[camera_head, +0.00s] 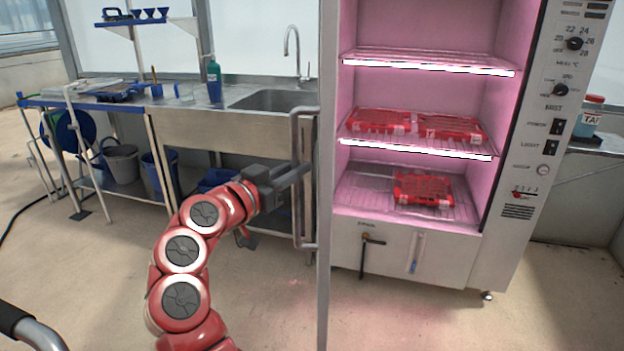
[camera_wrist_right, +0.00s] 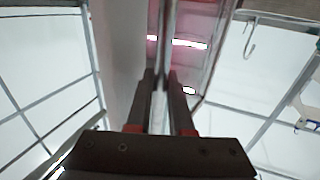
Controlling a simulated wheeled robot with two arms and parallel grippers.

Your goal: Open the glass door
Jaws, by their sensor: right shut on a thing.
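The glass door (camera_head: 325,200) of the growth cabinet stands swung open and shows nearly edge-on, as a narrow grey frame reaching toward me. Its long grey bar handle (camera_head: 297,215) is on the door's left side. My right gripper (camera_head: 303,171), on the red arm, is shut on the handle around its middle. In the right wrist view the two dark fingers (camera_wrist_right: 161,85) lie on either side of the upright handle bar (camera_wrist_right: 159,108). The cabinet interior (camera_head: 420,85) is lit pink and open to view. My left gripper is not in view.
Red trays (camera_head: 425,188) sit on the cabinet's wire shelves. A steel sink bench (camera_head: 240,130) stands left behind the door, with buckets (camera_head: 122,162) beneath. A control panel (camera_head: 548,130) runs down the cabinet's right side. The floor in front is clear.

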